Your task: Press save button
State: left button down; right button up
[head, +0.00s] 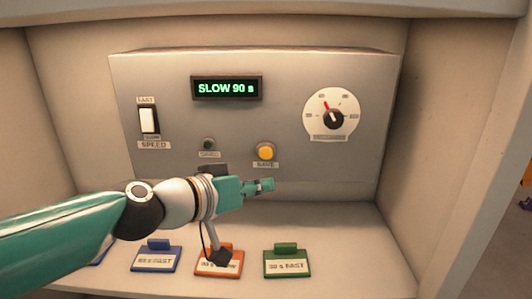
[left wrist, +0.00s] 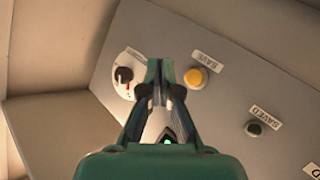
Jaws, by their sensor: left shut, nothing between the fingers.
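The yellow round save button (head: 265,151) is on the grey panel (head: 290,75), above a label reading SAVE. In the left wrist view the save button (left wrist: 196,78) shows just right of my fingertips. My left gripper (head: 268,184) is shut and empty, below the button in the head view and apart from it there. The display (head: 226,88) reads SLOW 90 s. A small dark round lamp (head: 208,144) sits left of the button; in the left wrist view its label reads SAVED (left wrist: 253,129). My right gripper is not in view.
A white rocker switch (head: 148,120) labelled SPEED is at the panel's left. A dial (head: 333,115) with a red pointer is at the right. Blue (head: 156,258), orange (head: 205,271) and green (head: 287,262) cards stand on the shelf below. Side walls enclose the panel.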

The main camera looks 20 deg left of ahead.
aim_at(266, 153)
pick_arm(q)
jog(key=w+a, duration=0.2)
jog(key=w, duration=0.6)
jog(key=shift+w+a, duration=0.25)
jog(key=shift+w, duration=0.05)
dwell(1.3)
jog(key=shift+w+a, duration=0.15)
jog(key=shift+w, duration=0.2)
jog(key=shift+w+a, duration=0.15)
jog(key=shift+w, duration=0.35)
dwell(0.7)
jog(key=shift+s, duration=0.1)
jog(key=shift+s+d+b, duration=0.3)
jog(key=shift+s+b, duration=0.2)
jog(key=shift+s, duration=0.3)
